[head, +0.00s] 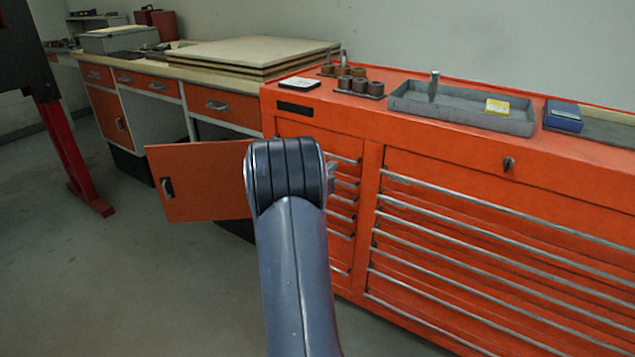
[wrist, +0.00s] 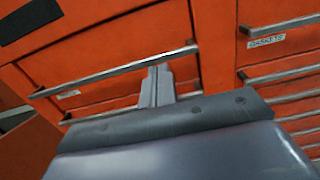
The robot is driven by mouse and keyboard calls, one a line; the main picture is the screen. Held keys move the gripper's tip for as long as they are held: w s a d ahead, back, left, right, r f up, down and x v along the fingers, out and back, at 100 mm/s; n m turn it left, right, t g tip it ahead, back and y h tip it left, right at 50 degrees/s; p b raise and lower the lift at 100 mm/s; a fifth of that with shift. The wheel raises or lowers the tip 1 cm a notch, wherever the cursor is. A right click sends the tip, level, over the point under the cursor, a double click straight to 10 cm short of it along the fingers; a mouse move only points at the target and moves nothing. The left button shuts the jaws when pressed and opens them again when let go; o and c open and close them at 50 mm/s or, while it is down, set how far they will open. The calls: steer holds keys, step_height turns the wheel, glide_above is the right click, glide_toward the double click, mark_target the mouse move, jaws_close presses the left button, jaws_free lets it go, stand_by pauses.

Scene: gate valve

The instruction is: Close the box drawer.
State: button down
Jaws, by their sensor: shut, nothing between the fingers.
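The orange tool chest (head: 460,145) stands at the right in the head view, with a narrow left column of drawers and a wide right column. No drawer clearly sticks out, and I cannot tell which one is the box drawer. In the wrist view, an upper drawer of the left column (wrist: 105,45) has a long metal handle bar (wrist: 115,70). My gripper (wrist: 158,72) is shut and empty, its tips close to that bar; I cannot tell whether they touch. In the head view my arm hides most of the gripper and part of the left column.
An orange cabinet door (head: 205,185) stands open under the workbench (head: 195,65), left of my arm. A grey tray (head: 460,115), a blue box (head: 563,115) and small cups sit on the chest. A red-legged stand (head: 70,150) is far left. The floor between is clear.

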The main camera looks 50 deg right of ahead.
mark_target(340, 160)
steer(key=a, duration=1.1)
steer(key=shift+s+p, duration=0.4)
steer(key=shift+d+f, duration=0.1)
steer(key=shift+d, duration=0.05)
steer(key=d, duration=0.9)
steer(key=w+d, duration=0.1)
steer(key=d, duration=0.3)
steer(key=shift+d, duration=0.4)
steer(key=shift+w, duration=0.1)
steer(key=shift+a, duration=0.1)
